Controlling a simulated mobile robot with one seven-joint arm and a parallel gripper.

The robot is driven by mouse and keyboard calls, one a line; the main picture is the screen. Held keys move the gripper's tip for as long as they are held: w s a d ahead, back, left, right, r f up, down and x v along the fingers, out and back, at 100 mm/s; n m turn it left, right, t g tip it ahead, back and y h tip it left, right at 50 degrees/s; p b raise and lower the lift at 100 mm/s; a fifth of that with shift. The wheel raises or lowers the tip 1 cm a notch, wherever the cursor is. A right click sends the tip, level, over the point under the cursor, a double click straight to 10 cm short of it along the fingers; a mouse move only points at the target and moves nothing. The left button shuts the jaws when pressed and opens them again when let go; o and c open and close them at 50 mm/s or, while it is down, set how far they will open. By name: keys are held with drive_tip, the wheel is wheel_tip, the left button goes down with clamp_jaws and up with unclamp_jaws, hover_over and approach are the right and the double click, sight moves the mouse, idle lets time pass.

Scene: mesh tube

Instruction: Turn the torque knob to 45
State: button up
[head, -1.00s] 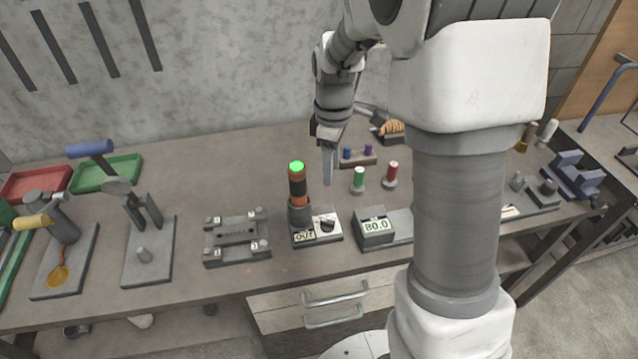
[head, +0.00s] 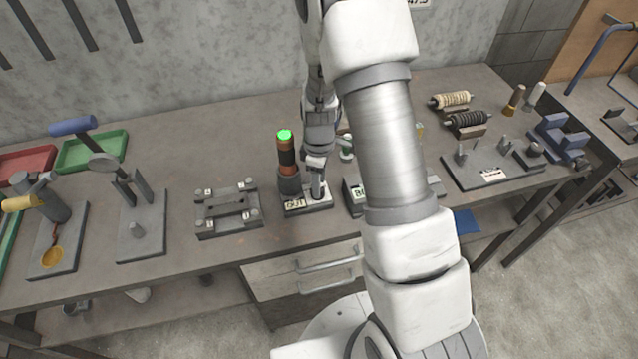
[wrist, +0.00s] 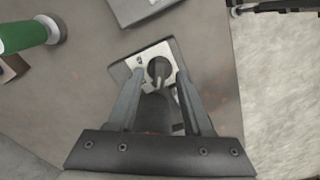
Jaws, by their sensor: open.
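The torque knob (wrist: 159,68) is dark and round and sits on a pale dial plate (wrist: 144,56) in the wrist view. My gripper (wrist: 160,78) is open, with its fingers on either side of the knob. I cannot tell whether they touch it. In the head view my gripper (head: 318,192) is down at the knob unit (head: 307,206), which carries an "OUT" label (head: 294,205), and it hides the knob. An orange and black column (head: 286,158) with a lit green top stands at the unit's left. The dial's marks are too small to read.
A display box (head: 354,195) stands close on the right, mostly hidden by my arm. A clamp fixture (head: 228,209) lies to the left. A green cylinder (wrist: 22,35) shows at the wrist view's upper left. Bare bench (head: 180,185) separates the left fixtures.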

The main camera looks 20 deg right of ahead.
drive_tip(key=shift+f, duration=0.75)
drive_tip(key=shift+c, duration=0.2)
clamp_jaws()
